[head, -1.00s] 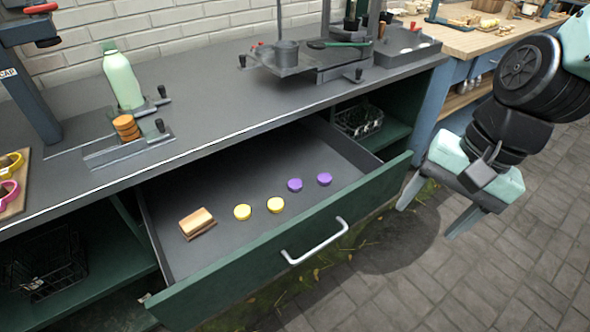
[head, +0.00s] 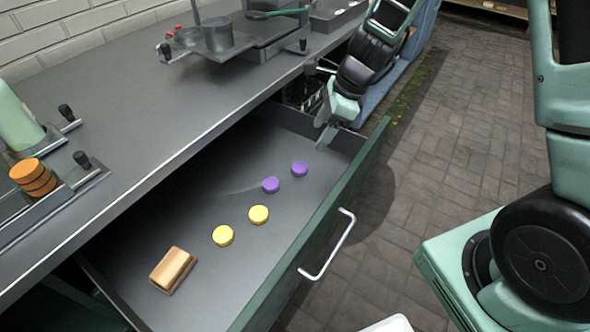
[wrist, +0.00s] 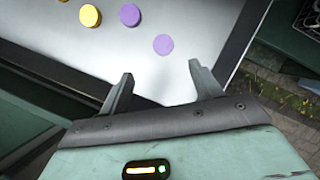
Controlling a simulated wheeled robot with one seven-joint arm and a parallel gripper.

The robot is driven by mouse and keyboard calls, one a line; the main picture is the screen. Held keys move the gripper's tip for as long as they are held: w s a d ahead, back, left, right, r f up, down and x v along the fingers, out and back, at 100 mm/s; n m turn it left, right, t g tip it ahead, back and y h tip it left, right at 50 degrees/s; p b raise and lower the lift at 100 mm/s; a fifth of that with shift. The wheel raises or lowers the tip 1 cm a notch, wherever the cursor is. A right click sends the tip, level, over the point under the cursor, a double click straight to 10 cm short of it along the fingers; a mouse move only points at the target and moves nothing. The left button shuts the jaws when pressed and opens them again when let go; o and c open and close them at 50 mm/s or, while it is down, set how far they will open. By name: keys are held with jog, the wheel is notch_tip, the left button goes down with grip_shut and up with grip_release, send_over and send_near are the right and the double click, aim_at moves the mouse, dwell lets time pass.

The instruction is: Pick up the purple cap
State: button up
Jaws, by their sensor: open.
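Two purple caps lie flat in the open drawer (head: 205,262). The nearer purple cap to my gripper (head: 300,169) also shows in the wrist view (wrist: 163,44), just ahead of the gap between my fingertips. The other purple cap (head: 270,185) lies beside it, farther from my gripper, and shows in the wrist view (wrist: 127,14) up and to the left. My gripper (head: 325,136) is over the drawer's far right end. In the wrist view (wrist: 160,72) its two fingers are apart with nothing between them.
Two yellow caps (head: 258,215) (head: 223,235) and a wooden block (head: 172,270) lie in the drawer. The drawer front with its handle (head: 330,250) stands to the right. The worktop (head: 140,150) overhangs the drawer's back. Orange discs (head: 33,177) stand on it.

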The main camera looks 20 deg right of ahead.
jog(key=b, duration=0.2)
send_over(298, 167)
jog(key=s+d, duration=0.1)
jog(key=d, duration=0.1)
notch_tip(298, 167, down, 7)
jog(key=shift+s+d, duration=0.15)
jog(key=x, duration=0.3)
jog(key=b+x, duration=0.1)
jog(key=x, duration=0.1)
jog(key=shift+w+d, duration=0.15)
jog(key=shift+w, duration=0.1)
jog(key=c, duration=1)
